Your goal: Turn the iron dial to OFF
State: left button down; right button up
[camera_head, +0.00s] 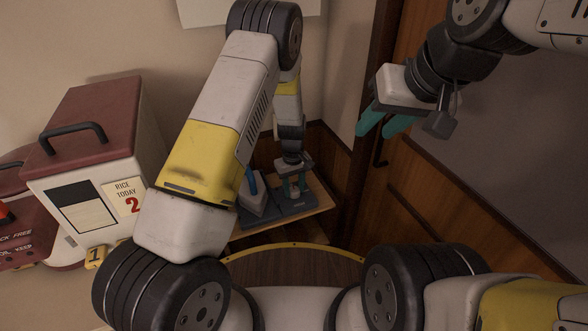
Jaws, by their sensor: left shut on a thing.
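A grey iron unit (290,207) with a pale block and a blue upright part (252,182) stands on a small wooden table in the corner. My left gripper (298,188) reaches down onto the right part of this unit. Its teal fingers are shut on what appears to be the iron dial. The fingers hide the dial, and its setting is too small to read. My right gripper (381,130) hangs in the air at the upper right, beside the door frame. Its teal fingers are apart, with nothing between them.
The wooden table (318,205) fits closely into the wall corner. A white and dark red rice box (100,150) with a black handle stands at the left, by a yellow tag marked 1 (95,257). A wooden door with a dark frame (365,165) is at the right.

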aim_at(293, 189)
pick_arm(q)
jog(key=shift+n, duration=0.6)
jog(key=c, duration=0.9)
grip_release()
jog(key=shift+r, duration=0.15)
notch_tip(293, 189, up, 8)
jog(key=shift+a+f, duration=0.1)
jog(key=shift+f, duration=0.1)
